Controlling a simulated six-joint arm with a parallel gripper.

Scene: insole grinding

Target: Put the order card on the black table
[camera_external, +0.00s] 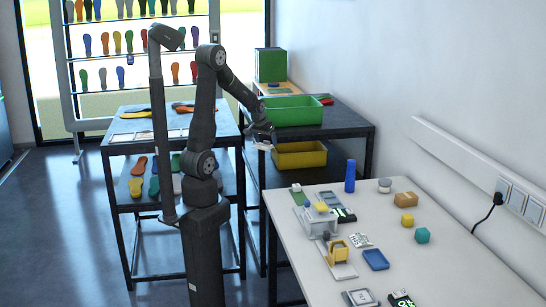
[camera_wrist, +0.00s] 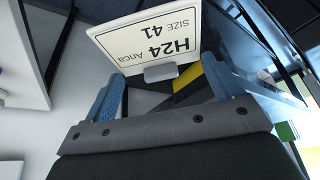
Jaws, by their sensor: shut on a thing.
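The order card is a white plate with dark print reading "H24 Anca SIZE 41", upside down in the wrist view (camera_wrist: 145,42). A small grey block sits at its lower edge, between the two blue fingers of my gripper (camera_wrist: 163,78), which are shut on it. In the external view my gripper (camera_external: 265,138) holds the card (camera_external: 263,146) in the air, in front of the black table (camera_external: 350,122) and left of the yellow bin. The black table stands against the wall, with a lower shelf.
A green bin (camera_external: 292,110) stands on the black table's top and a yellow bin (camera_external: 300,155) below it. Bare tabletop shows right of the green bin. A white table (camera_external: 440,265) with small items is at the front right. An insole rack table (camera_external: 130,125) is at left.

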